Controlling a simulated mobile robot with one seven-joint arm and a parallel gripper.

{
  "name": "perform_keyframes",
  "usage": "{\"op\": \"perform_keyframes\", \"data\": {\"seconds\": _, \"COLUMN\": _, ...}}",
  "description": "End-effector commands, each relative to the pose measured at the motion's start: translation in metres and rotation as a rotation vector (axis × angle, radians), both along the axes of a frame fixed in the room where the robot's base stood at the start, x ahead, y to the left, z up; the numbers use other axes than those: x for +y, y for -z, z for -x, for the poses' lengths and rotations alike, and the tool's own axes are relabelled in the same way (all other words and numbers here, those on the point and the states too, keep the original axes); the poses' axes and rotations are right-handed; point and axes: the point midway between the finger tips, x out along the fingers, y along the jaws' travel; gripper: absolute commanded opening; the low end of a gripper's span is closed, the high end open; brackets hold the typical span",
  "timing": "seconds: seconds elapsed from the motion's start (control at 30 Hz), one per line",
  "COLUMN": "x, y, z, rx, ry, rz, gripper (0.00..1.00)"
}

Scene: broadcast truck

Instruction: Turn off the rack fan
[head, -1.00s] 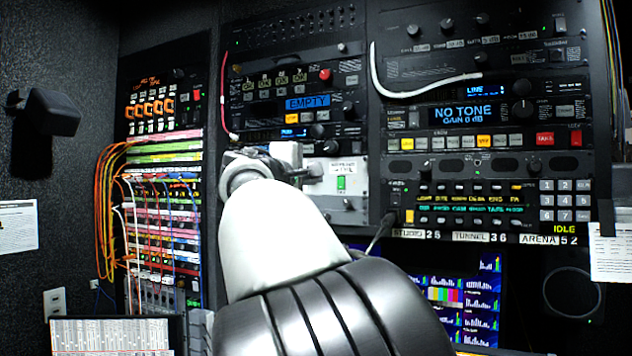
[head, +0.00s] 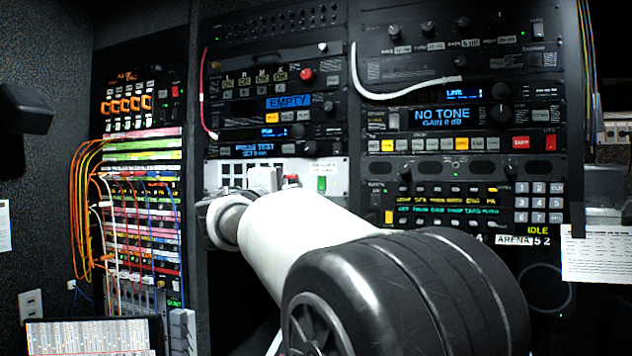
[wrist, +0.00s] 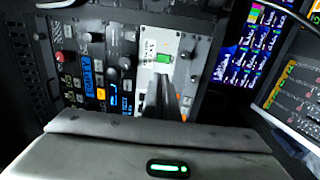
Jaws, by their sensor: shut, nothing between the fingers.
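A pale panel (head: 335,176) with a slotted grille sits in the middle rack column. A lit green rocker switch (head: 321,184) is on it under a small label I cannot read. In the wrist view the same green switch (wrist: 162,57) is just beyond my gripper (wrist: 163,82). My gripper's dark fingers are together with nothing between them, pointing at the panel. Whether they touch it I cannot tell. A red control (head: 291,180) shows left of the switch in the head view. My arm hides my fingertips and the panel's lower part there.
Rows of buttons, knobs and displays surround the panel, including the "NO TONE" unit (head: 447,116) at right. A white cable (head: 400,92) loops across the rack. Orange cables (head: 84,215) hang at left. Monitors (wrist: 245,45) stand at right in the wrist view.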

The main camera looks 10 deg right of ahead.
Motion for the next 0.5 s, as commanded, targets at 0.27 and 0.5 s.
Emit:
{"op": "perform_keyframes", "data": {"seconds": 0.27, "x": -0.001, "y": -0.001, "z": -0.002, "rx": 0.000, "ry": 0.001, "rz": 0.001, "gripper": 0.00}}
{"op": "perform_keyframes", "data": {"seconds": 0.5, "x": -0.018, "y": -0.007, "z": -0.030, "rx": 0.002, "ry": 0.004, "rz": 0.002, "gripper": 0.00}}
